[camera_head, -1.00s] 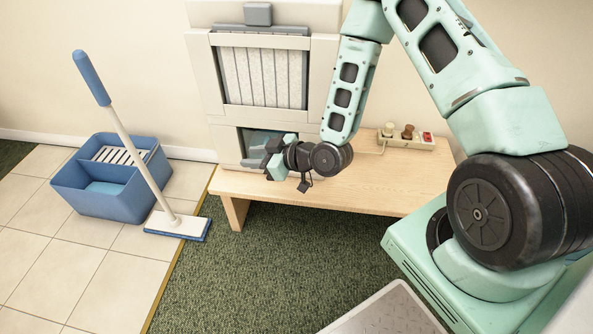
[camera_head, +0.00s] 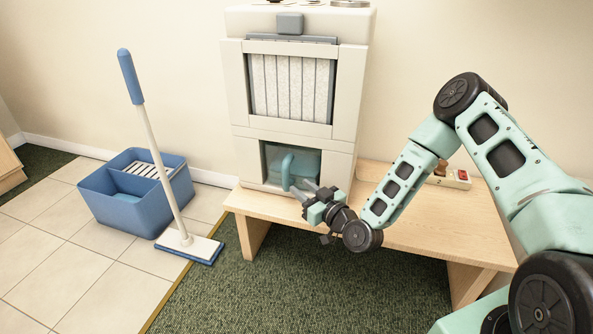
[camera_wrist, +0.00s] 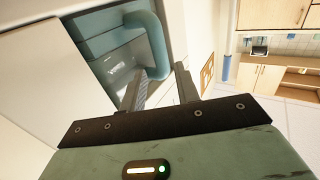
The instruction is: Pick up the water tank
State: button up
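The water tank (camera_head: 308,164) is a translucent blue-green box with a curved teal handle (camera_head: 286,171) on its front. It sits in the lower opening of the white dehumidifier-like appliance (camera_head: 240,159), which stands on the wooden bench. In the wrist view the tank (camera_wrist: 118,62) and its thick handle (camera_wrist: 158,45) show at the upper middle. My gripper (camera_head: 302,192) is just in front of the opening, near the handle's lower end. Whether a finger touches the handle cannot be told.
The wooden bench (camera_head: 400,222) extends right, with a power strip (camera_head: 452,178) on it behind my arm. A blue mop bucket (camera_head: 130,212) and a leaning mop (camera_head: 154,150) stand on the tiles at left. Green carpet in front of the bench is clear.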

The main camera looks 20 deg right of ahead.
aim_at(288, 177)
jog(key=x, duration=0.3)
jog(key=shift+b, duration=0.4)
jog(key=b+x, duration=0.3)
jog(key=x, duration=0.2)
jog(key=shift+w+a+f, duration=0.1)
jog(key=shift+w, duration=0.05)
grip_shut()
jog(key=shift+r, duration=0.25)
